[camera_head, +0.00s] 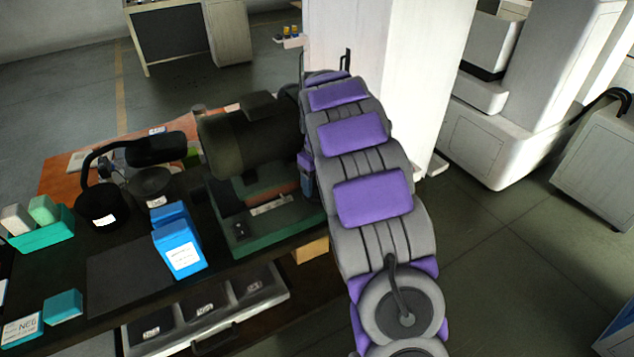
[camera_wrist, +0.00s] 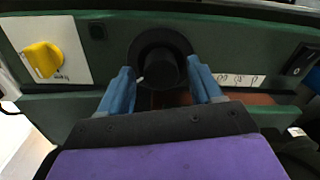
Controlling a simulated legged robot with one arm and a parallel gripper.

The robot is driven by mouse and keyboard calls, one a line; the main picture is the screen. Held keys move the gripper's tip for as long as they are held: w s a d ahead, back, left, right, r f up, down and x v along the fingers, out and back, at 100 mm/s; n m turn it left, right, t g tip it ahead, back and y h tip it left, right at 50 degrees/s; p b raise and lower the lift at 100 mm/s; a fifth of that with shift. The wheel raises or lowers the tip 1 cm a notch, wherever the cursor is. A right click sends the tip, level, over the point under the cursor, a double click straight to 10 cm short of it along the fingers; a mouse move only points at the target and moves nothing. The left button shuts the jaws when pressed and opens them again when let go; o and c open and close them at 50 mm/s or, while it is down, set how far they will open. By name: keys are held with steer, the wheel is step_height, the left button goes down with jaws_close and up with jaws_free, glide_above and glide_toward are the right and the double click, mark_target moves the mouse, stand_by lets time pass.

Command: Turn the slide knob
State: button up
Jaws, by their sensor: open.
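In the wrist view, a round black knob (camera_wrist: 158,68) with a small white mark sits on the front of a green machine (camera_wrist: 70,103). I take it to be the slide knob, though no legible label confirms this. My gripper (camera_wrist: 161,70) is open, with one blue finger at each lower side of the knob. The fingertips are close to its rim; I cannot tell whether they touch it. In the head view, the green machine (camera_head: 240,228) with a dark cylindrical body stands on the bench, left of my purple and grey arm. My gripper and the knob cannot be made out there.
A yellow knob (camera_wrist: 42,59) on a white plate is left of the black knob; a black switch (camera_wrist: 300,60) is right. On the bench are blue boxes (camera_head: 180,250), a teal bin (camera_head: 40,237) and a black lamp-like device (camera_head: 100,200). A white cabinet (camera_head: 390,80) stands behind my arm.

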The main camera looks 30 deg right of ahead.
steer(key=c, duration=1.1)
steer(key=shift+o, duration=0.2)
steer(key=shift+a+r+m+p, duration=0.1)
steer(key=shift+m+p, duration=0.2)
steer(key=shift+p, duration=0.15)
steer(key=shift+s+m+p, duration=0.1)
steer(key=shift+m+p, duration=0.5)
steer(key=shift+p, duration=0.05)
steer(key=shift+m+p, duration=1.05)
steer(key=shift+m, duration=0.05)
steer(key=shift+m+p, duration=1.25)
steer(key=shift+m, duration=0.75)
